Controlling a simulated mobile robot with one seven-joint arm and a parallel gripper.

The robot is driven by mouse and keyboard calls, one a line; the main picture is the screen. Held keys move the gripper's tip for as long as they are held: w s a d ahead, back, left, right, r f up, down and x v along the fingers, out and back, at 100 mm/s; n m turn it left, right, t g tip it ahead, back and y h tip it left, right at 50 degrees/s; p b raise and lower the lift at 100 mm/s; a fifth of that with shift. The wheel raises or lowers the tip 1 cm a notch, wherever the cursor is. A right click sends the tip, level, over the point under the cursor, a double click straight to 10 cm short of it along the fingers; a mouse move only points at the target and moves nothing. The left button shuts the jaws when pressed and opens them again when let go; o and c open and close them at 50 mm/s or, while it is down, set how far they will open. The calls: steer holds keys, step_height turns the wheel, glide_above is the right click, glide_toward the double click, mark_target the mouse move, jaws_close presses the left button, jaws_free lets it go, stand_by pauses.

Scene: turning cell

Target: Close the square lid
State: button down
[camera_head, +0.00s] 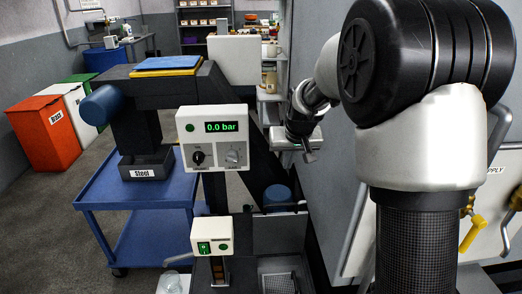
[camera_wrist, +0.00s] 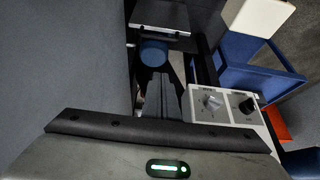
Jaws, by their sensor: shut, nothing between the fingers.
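My gripper (camera_head: 309,156) is shut and empty, in front of the grey wall panel and right of the pressure control box. In the wrist view, its dark fingers (camera_wrist: 162,98) point away from the camera. A similar pale block (camera_wrist: 257,15) shows at the top right of the wrist view. My gripper is apart from it. No hinge or opening for a lid shows clearly.
The control box (camera_head: 215,137) reads 0.0 bar. Red (camera_head: 44,133), white and green bins stand at the left. A large grey panel (camera_wrist: 65,60) fills the wrist view's left side.

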steer(key=w+r+b+x, duration=0.1)
steer(key=x, duration=2.5)
steer(key=shift+s+d+f+b, duration=0.1)
steer(key=shift+s+d, duration=0.1)
steer(key=shift+s, duration=0.45)
steer(key=shift+s+d+f+b, duration=0.1)
steer(key=shift+s+d+f, duration=0.1)
steer(key=shift+s, duration=0.45)
steer(key=shift+s+d+f+b, duration=0.1)
steer(key=shift+s+d, duration=0.05)
steer(key=shift+s, duration=0.5)
steer(key=shift+s, duration=0.1)
